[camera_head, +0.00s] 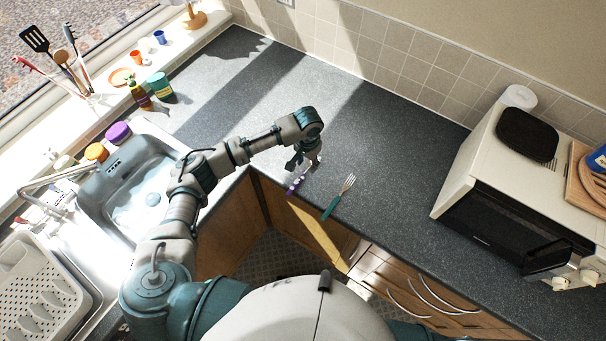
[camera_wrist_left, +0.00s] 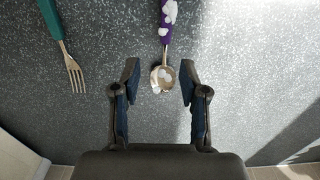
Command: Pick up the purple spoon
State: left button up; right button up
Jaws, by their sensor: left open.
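The purple spoon (camera_head: 294,186) lies on the dark countertop near its front edge in the head view, partly hidden by my left gripper (camera_head: 303,163). In the left wrist view the spoon has a purple handle with white patches (camera_wrist_left: 167,22) and a metal bowl. My left gripper (camera_wrist_left: 158,84) is open and empty, with the spoon's bowl seen between its two fingertips and the handle reaching up past them. I cannot tell whether the fingers touch the counter. My right gripper does not show.
A fork with a green handle (camera_head: 331,208) lies beside the spoon; it shows in the left wrist view (camera_wrist_left: 52,20) too. A white microwave (camera_head: 453,180) stands on the right. A sink (camera_head: 108,203) is on the left. The counter behind the spoon is clear, partly sunlit.

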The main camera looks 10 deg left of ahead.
aim_at(304, 175)
pick_arm(q)
jog(key=shift+s+f, duration=0.2)
jog(key=shift+f, duration=0.4)
jog(key=f, duration=0.2)
jog(key=a+f+p, duration=0.1)
jog(key=shift+s+a+f, duration=0.1)
jog(key=shift+s+f, duration=0.2)
jog(key=shift+s, duration=0.1)
jog(key=shift+w+a+f, duration=0.1)
jog(key=shift+a+f, duration=0.15)
jog(key=shift+f, duration=0.2)
jog(key=shift+d+r, duration=0.1)
jog(key=shift+d, duration=0.2)
grip_shut()
jog(key=shift+d, duration=0.1)
